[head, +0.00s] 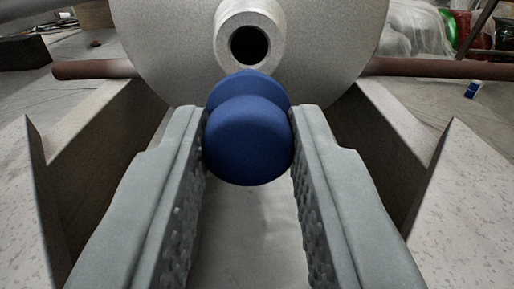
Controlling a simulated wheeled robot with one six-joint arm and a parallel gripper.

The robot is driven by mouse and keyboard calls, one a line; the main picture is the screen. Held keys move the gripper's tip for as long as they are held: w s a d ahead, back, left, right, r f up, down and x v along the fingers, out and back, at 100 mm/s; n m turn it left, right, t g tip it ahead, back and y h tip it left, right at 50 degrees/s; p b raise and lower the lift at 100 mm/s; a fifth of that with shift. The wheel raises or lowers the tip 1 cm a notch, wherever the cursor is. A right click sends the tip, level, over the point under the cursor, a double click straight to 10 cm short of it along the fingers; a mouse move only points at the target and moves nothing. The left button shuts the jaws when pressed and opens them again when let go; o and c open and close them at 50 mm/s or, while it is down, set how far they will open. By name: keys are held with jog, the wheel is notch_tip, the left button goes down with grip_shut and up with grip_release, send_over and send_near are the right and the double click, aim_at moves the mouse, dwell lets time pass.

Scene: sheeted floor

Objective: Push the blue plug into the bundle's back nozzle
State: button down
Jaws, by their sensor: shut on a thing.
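The blue plug (248,142) is held between the two grey fingers of my gripper (249,135). The bundle's back face (170,40) is a large grey disc ahead. The back nozzle (250,45) is a pale ring with a dark round hole, standing out from this disc. The plug appears just below the hole in the picture and overlaps the nozzle's lower rim. I cannot tell whether the plug touches the nozzle. The plug's far end is hidden.
Angled grey blocks stand at left (95,130) and right (385,135), below the disc. A brown rod (440,68) runs out on both sides. Clear plastic sheeting (405,25) and red and green items lie at the back right. A small blue object (472,89) lies on the floor at right.

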jog(key=shift+w, duration=2.85)
jog(key=shift+w, duration=1.55)
jog(key=c, duration=1.1)
grip_release()
jog(key=shift+s, duration=0.1)
